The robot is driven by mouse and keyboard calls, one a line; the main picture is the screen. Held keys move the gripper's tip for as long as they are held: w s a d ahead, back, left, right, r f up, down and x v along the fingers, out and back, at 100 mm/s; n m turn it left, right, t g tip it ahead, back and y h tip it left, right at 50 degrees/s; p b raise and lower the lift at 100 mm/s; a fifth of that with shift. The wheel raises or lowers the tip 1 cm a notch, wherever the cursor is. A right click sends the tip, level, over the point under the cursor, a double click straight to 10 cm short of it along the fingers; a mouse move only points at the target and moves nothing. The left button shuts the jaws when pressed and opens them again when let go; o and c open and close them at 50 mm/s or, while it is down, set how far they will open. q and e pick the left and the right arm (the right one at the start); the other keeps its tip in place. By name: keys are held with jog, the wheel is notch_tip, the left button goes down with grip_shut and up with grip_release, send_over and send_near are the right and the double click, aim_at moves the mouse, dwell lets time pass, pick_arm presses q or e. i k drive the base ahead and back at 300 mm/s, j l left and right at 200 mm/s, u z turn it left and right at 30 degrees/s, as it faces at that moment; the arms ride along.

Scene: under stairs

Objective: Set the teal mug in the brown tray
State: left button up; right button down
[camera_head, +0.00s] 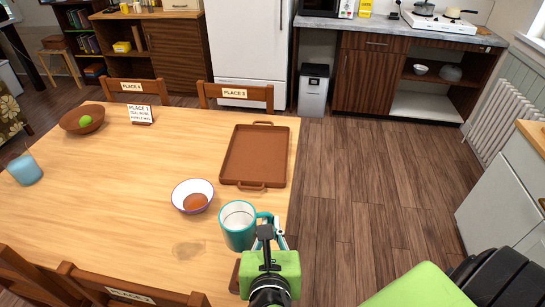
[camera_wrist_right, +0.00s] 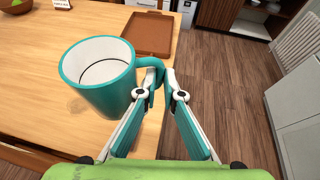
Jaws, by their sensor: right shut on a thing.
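The teal mug (camera_head: 237,228) is upright at the near right part of the wooden table, with a white inside. In the right wrist view the mug (camera_wrist_right: 103,85) has its handle between the fingertips of my right gripper (camera_wrist_right: 161,78). My right gripper also shows in the head view (camera_head: 268,232), shut on the handle. I cannot tell whether the mug touches the table. The brown tray (camera_head: 231,157) lies empty on the table just beyond the mug, near the right edge; it also shows in the wrist view (camera_wrist_right: 148,34). My left gripper is not in view.
A white bowl (camera_head: 182,190) with a brown thing inside stands left of the mug. Chairs line the table; the floor (camera_head: 355,190) at right is clear.

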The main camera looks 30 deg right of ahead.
aim_at(261, 138)
jog(key=i+l+u, duration=0.1)
jog(key=l+u, duration=0.2)
jog(key=l, duration=0.6)
jog(key=l+u, duration=0.25)
jog(key=l, duration=0.7)
jog(key=i+l+u, duration=0.15)
jog(key=i+l, duration=0.4)
